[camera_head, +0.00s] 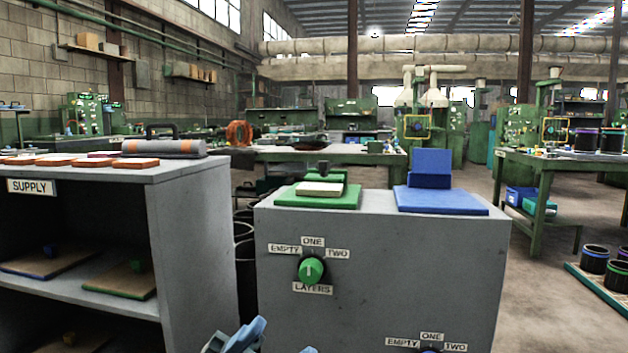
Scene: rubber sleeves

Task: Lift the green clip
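The green clip (325,176) stands on a green base plate (340,201) on top of the grey cabinet, at the left of its top. It has a small dark knob on it. A pale flat piece (320,189) lies in front of the clip, on the green plate. Light blue parts that look like my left gripper (240,337) show at the bottom edge, below and in front of the cabinet, well apart from the clip. Most of it is cut off, so its opening is hidden.
A blue block (430,170) stands on a blue plate (440,201) to the right. The cabinet front has a green dial (311,270) with labels. At left, a supply shelf (190,176) holds orange-brown flat pieces (135,163) and a grey roll (165,148).

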